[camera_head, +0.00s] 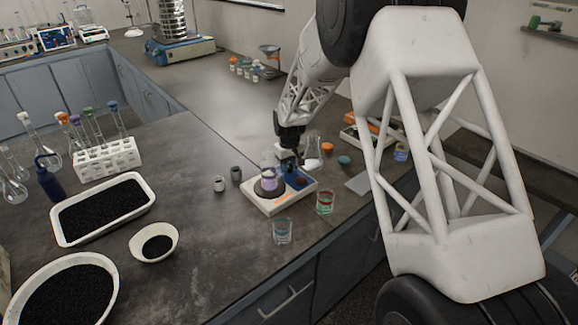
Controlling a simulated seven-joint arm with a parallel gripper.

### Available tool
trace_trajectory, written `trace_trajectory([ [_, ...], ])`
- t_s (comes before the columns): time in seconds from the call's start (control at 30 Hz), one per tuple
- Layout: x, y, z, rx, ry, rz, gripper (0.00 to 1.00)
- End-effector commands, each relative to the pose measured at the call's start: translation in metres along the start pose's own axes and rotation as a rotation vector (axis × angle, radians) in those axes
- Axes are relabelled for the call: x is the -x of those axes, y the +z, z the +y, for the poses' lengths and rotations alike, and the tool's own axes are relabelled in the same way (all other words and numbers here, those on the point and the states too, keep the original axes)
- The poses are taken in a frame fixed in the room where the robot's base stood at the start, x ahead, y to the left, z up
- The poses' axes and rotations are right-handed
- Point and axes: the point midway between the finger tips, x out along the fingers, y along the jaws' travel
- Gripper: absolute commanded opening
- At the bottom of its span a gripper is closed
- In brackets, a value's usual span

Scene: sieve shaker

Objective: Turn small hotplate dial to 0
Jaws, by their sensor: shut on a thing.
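The small hotplate (257,204) is a white, low box with a blue panel, on the dark bench near its right edge. A beaker with a purple band (269,180) stands on its dark round plate. My gripper (289,163) points down over the hotplate's blue control side, right of the beaker. It is shut, apparently on the dial, which is too small and covered by the fingers to make out. The dial's setting cannot be read.
Glass beakers (283,231) and (325,202) stand close in front and to the right. Two small grey cups (219,184) are left of the hotplate. A flask (312,158) stands just behind. Trays of black grains (147,185) lie left. The bench middle is clear.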

Motion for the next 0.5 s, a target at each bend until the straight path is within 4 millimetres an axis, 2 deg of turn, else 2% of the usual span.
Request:
trace_trajectory([
  [0.23,0.0007,-0.0002,0.0001,0.121,0.000,0.001,0.10],
  [0.5,0.0005,-0.0001,0.0001,0.161,0.000,0.001,0.10],
])
